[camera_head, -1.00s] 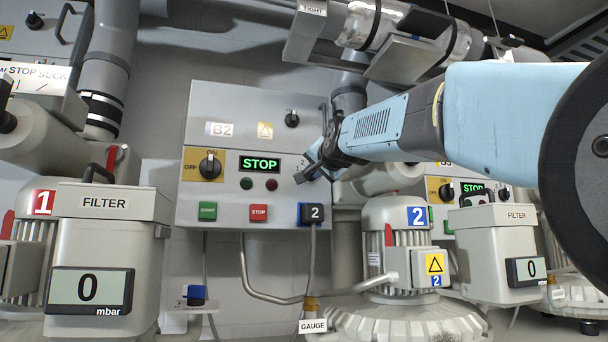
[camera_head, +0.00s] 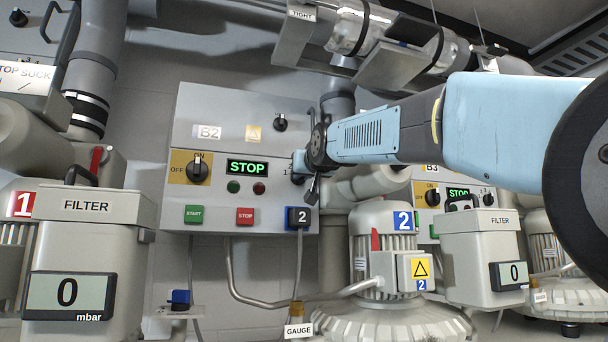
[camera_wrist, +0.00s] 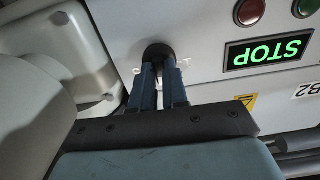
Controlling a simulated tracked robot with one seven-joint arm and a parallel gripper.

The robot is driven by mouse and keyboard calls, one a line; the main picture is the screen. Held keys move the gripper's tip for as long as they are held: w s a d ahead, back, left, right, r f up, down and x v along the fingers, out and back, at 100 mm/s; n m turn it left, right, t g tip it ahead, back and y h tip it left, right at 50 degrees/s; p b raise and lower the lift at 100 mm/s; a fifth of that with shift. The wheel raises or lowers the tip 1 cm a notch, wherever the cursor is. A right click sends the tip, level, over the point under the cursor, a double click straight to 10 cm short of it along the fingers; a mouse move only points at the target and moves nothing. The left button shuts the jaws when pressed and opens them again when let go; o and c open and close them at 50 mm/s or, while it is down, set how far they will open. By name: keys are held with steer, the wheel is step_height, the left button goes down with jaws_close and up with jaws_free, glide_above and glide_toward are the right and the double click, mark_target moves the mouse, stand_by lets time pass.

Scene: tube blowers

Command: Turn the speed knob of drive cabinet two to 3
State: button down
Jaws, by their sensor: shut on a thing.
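The drive cabinet B2 (camera_head: 225,140) hangs on the wall with a lit STOP display (camera_head: 247,168). In the wrist view, my gripper (camera_wrist: 160,68) reaches the cabinet face with its two fingers closed around a round black knob (camera_wrist: 157,50), with a dial scale beside it. In the head view my gripper (camera_head: 301,168) is at the right side of the cabinet, right of the display, and hides this knob. The pointer and its scale reading cannot be made out. The ON/OFF switch (camera_head: 197,168) points upward to ON.
A small black knob (camera_head: 280,123) sits above. Green START (camera_head: 194,214) and red STOP (camera_head: 245,216) buttons and a plug marked 2 (camera_head: 299,217) lie below. Blower 2 (camera_head: 378,245) and a pipe stand close on the right. A filter box (camera_head: 83,255) stands at left.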

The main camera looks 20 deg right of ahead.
steer(key=shift+w+f, duration=0.1)
steer(key=shift+f, duration=0.1)
stand_by(0.3)
steer(key=c, duration=1.1)
jaws_free()
steer(key=shift+r, duration=0.15)
steer(key=shift+c, duration=0.2)
steer(key=s, duration=1.4)
